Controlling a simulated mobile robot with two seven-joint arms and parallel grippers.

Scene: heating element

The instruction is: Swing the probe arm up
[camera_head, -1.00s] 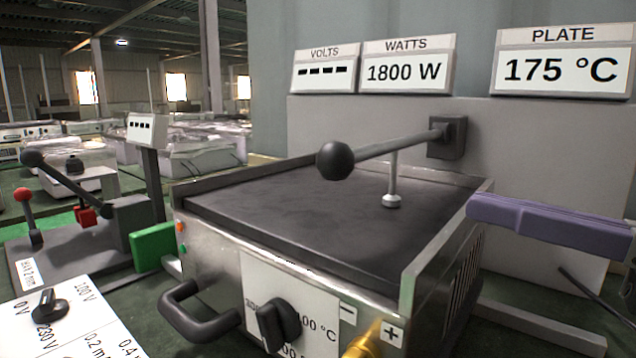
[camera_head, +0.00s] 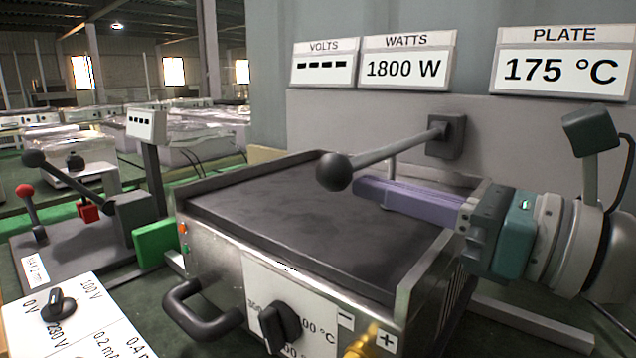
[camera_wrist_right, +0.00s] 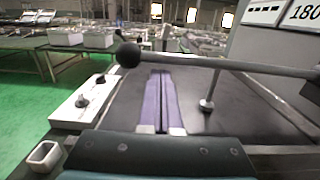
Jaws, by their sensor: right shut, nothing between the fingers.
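The probe arm (camera_head: 395,152) is a grey rod with a black ball knob (camera_head: 334,172) at its free end. It runs from a dark pivot block (camera_head: 446,136) on the back panel out over the dark hot plate (camera_head: 290,215). A thin probe with a round foot (camera_wrist_right: 207,104) hangs from the rod in the right wrist view. My right gripper (camera_head: 358,188) has purple fingers, shut and empty. In the head view its tips are just right of and below the knob. In the wrist view the fingers (camera_wrist_right: 158,76) point toward the rod beside the knob; contact cannot be told. My left gripper is not in view.
Displays above read 1800 W (camera_head: 408,62) and PLATE 175 °C (camera_head: 562,70). The plate's raised metal side wall (camera_head: 425,265) lies below my right gripper. A front handle (camera_head: 203,312) and dial (camera_head: 279,327) stick out. A lever stand (camera_head: 80,240) is at left.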

